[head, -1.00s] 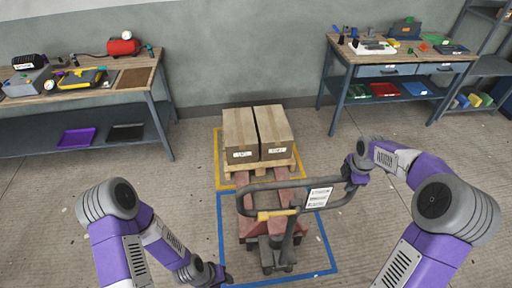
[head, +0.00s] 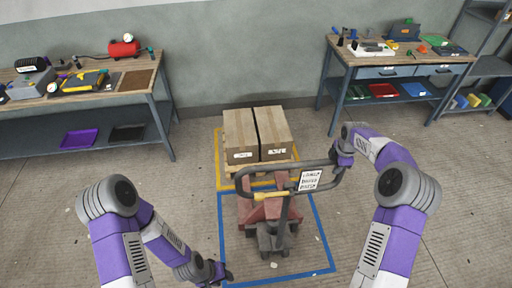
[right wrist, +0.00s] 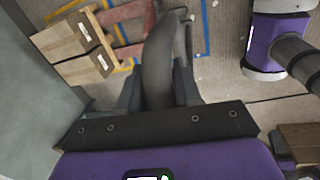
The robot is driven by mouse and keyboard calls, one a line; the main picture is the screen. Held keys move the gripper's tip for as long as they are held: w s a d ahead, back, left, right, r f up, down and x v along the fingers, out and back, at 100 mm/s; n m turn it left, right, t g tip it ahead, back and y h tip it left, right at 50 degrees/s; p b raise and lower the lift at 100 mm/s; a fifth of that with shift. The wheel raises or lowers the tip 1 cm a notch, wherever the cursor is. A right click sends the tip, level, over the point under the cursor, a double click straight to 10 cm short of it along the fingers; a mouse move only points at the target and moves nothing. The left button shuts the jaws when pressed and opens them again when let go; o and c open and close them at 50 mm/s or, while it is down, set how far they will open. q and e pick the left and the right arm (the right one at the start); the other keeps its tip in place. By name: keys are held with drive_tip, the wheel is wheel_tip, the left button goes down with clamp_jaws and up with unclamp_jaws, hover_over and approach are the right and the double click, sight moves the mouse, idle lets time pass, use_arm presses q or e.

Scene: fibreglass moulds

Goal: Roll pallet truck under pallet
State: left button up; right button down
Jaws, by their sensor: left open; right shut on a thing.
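The red pallet truck (head: 264,212) stands in the middle of the head view, its forks pointing at the pallet. Its fork tips are at the pallet's near side; how far they reach under is hidden by the handle and boxes. The wooden pallet (head: 232,169) carries two cardboard boxes (head: 257,134) inside the yellow floor outline. My right gripper (head: 343,157) is shut on the right side of the dark loop handle (head: 243,183); the right wrist view shows the handle bar (right wrist: 160,65) between its fingers. My left gripper (head: 222,276) is open and empty, low at the left.
A blue floor outline (head: 326,252) surrounds the truck's rear, beside the yellow outline (head: 218,150). A workbench with tools (head: 120,92) stands at left, another (head: 390,62) at right, with a shelf rack (head: 490,66) beyond.

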use_arm(q)
wheel_tip(320, 180, up, 3)
drive_tip(key=shift+w+f+p, duration=0.1)
drive_tip(key=shift+f+p, duration=0.1)
drive_tip(key=shift+p, duration=1)
use_arm(e)
drive_tip(key=w, duration=0.5)
drive_tip(key=shift+w+a, duration=0.1)
drive_tip(key=shift+a, duration=0.15)
use_arm(q)
drive_tip(key=shift+w, duration=0.1)
